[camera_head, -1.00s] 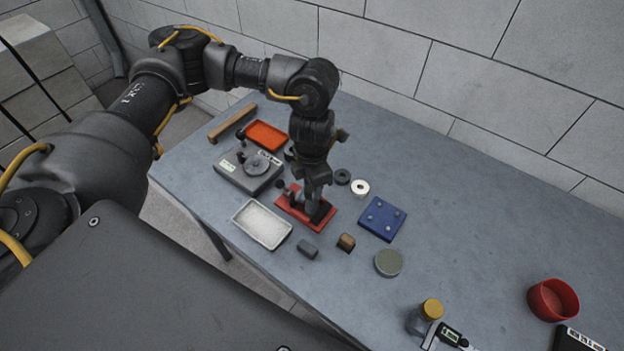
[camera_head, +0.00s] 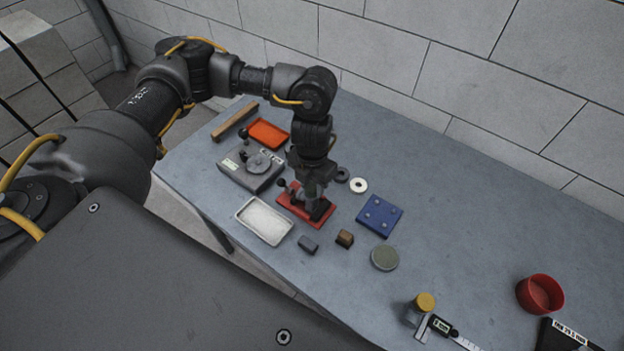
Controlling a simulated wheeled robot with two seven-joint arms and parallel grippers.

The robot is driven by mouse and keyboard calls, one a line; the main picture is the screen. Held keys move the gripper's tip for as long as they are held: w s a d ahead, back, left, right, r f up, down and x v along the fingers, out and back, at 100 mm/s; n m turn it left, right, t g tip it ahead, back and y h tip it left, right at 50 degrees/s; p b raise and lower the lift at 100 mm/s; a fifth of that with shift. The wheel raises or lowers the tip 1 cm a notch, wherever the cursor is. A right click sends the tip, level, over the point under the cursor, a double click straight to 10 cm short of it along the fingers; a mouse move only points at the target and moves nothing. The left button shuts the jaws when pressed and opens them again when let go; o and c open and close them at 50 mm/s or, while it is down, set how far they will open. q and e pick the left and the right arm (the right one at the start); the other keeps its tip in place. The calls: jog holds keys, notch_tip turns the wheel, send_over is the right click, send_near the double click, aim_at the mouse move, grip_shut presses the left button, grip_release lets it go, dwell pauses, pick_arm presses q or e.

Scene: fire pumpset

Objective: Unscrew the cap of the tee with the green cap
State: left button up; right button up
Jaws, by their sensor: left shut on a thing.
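My left gripper (camera_head: 318,206) points straight down over a red base plate (camera_head: 293,207) on the grey table. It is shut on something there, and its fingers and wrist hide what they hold. No green cap shows, and the tee cannot be made out behind the gripper. A small dark knob (camera_head: 282,184) stands on the plate's left side, beside the fingers. My right gripper is not in view.
Around the plate lie a white tray (camera_head: 247,228), a blue block (camera_head: 372,227), a grey-green disc (camera_head: 385,257) and a grey device (camera_head: 237,179). A yellow-capped jar (camera_head: 424,302), calipers (camera_head: 440,325) and a red bowl (camera_head: 540,293) stand at right. The table's back right is clear.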

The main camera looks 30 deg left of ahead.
pick_arm(q)
jog(key=n+p, duration=0.2)
jog(key=shift+r+n+p, duration=0.25)
jog(key=shift+n+p, duration=0.05)
jog(key=shift+f+n+p, duration=0.15)
jog(key=shift+n+p, duration=0.35)
jog(key=shift+n, duration=0.3)
jog(key=shift+f, duration=0.1)
jog(key=n+p, duration=0.3)
jog(key=shift+r, duration=0.25)
jog(key=shift+f+n+p, duration=0.1)
jog(key=shift+n+p, duration=0.65)
jog(key=shift+n, duration=0.05)
jog(key=shift+f, duration=0.15)
